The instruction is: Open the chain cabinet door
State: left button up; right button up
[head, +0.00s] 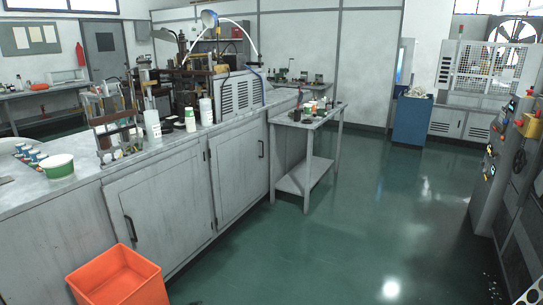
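A grey workbench with cabinet doors runs along the left side of the head view. Its near cabinet door (165,202) is closed and has a dark vertical handle (130,228) at its left edge. A second cabinet door (238,170) further along is also closed, with a dark handle (261,149) near its right edge. No label shows which one is the chain cabinet door, and I cannot tell. Neither of my grippers is in view.
An orange bin (118,277) stands on the floor before the near door, close to its handle. A small grey table (307,120) stands past the far door. Bottles and a tub (59,167) sit on the worktop. The green floor (330,235) is clear; a control machine (505,165) stands right.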

aim_at(236, 155)
jog(key=i, duration=2.7)
